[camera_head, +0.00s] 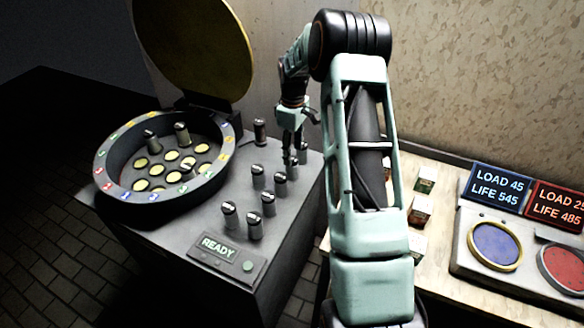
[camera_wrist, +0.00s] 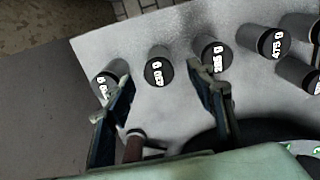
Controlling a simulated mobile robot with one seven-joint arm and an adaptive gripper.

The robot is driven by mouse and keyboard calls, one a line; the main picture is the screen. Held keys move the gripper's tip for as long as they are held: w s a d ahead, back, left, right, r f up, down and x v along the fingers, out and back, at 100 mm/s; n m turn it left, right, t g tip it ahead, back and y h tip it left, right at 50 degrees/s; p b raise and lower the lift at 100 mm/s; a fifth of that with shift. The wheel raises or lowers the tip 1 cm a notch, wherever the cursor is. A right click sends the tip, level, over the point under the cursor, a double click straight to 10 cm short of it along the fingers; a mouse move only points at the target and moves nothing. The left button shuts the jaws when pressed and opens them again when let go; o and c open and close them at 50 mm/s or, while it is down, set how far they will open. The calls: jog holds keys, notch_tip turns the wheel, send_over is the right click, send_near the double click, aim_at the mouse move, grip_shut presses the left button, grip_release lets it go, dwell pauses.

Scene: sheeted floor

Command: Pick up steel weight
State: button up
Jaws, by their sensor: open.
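Several dark grey steel weights stand upright on the grey bench top, such as a front one (camera_head: 254,226) and a middle one (camera_head: 258,176). My gripper (camera_head: 289,152) is at the back right of this group, fingers downward. In the wrist view my gripper (camera_wrist: 160,80) is open with nothing held between its fingers. One weight (camera_wrist: 158,69) shows between and beyond the fingertips. Another weight (camera_wrist: 107,84) is partly hidden by the left finger, and a third (camera_wrist: 212,58) is by the right fingertip. Their white labels are hard to read.
A round basin (camera_head: 103,160) with yellow discs and a few weights stands left, its yellow-lined lid (camera_head: 195,40) raised. A READY panel (camera_head: 219,247) is at the bench front. Right, a table holds small boxes (camera_head: 420,210), blue (camera_head: 494,246) and red (camera_head: 565,268) round pads and LOAD/LIFE displays (camera_head: 500,188).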

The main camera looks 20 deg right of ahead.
aim_at(292, 168)
jog(key=shift+w+f+p, duration=0.15)
jog(key=shift+f+p, duration=0.15)
jog(key=shift+f, duration=1.05)
jog(key=shift+w+f+p, duration=0.1)
jog(key=shift+f+p, duration=0.15)
jog(key=shift+f, duration=1.1)
jog(key=shift+c, duration=0.3)
grip_shut()
